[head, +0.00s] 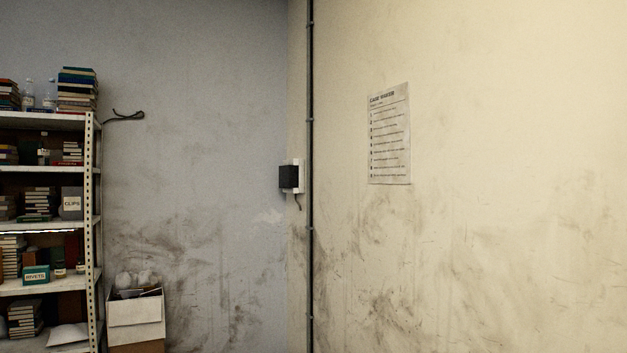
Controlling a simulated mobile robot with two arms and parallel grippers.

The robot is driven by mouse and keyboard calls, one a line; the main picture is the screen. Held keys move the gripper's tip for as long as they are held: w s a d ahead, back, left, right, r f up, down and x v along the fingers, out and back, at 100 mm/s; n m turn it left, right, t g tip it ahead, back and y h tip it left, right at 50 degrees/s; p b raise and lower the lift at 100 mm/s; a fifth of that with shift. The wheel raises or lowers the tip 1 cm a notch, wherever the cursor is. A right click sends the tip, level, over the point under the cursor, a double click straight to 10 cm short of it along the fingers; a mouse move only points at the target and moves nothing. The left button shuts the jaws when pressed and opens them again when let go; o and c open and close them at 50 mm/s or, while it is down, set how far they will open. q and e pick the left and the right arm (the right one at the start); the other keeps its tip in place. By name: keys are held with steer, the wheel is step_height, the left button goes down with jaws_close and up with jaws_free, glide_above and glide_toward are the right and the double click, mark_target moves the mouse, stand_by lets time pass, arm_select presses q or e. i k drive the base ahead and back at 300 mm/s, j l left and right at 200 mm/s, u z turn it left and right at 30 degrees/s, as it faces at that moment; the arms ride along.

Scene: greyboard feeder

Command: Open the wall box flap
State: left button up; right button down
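A small wall box (290,177) is mounted near the corner where the grey-blue wall meets the cream wall. It has a dark, nearly black front and a pale plate or edge showing on its right side. A short dark cord or tab hangs below it. At this size I cannot tell which part is the flap or whether it is open or closed. Neither of my grippers shows in the head view.
A metal shelf (93,230) with books, bottles and labelled boxes stands at the left. A cardboard box (136,312) with pale round items stands beside it. A vertical pipe (310,120) runs right of the wall box. A printed sheet (389,135) hangs on the right wall.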

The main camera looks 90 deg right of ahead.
mark_target(288, 174)
steer(key=z, duration=2.45)
steer(key=i+z, duration=0.15)
steer(key=i+u, duration=0.35)
steer(key=i, duration=0.6)
steer(key=i+l+u, duration=0.15)
steer(key=i+u, duration=0.2)
steer(key=i, duration=0.6)
steer(key=i+z, duration=0.2)
steer(key=i, duration=0.35)
steer(key=i+z, duration=0.15)
steer(key=i, duration=0.4)
steer(key=i+j+z, duration=0.2)
steer(key=i, duration=0.3)
steer(key=i+j+z, duration=0.15)
steer(key=i, duration=0.4)
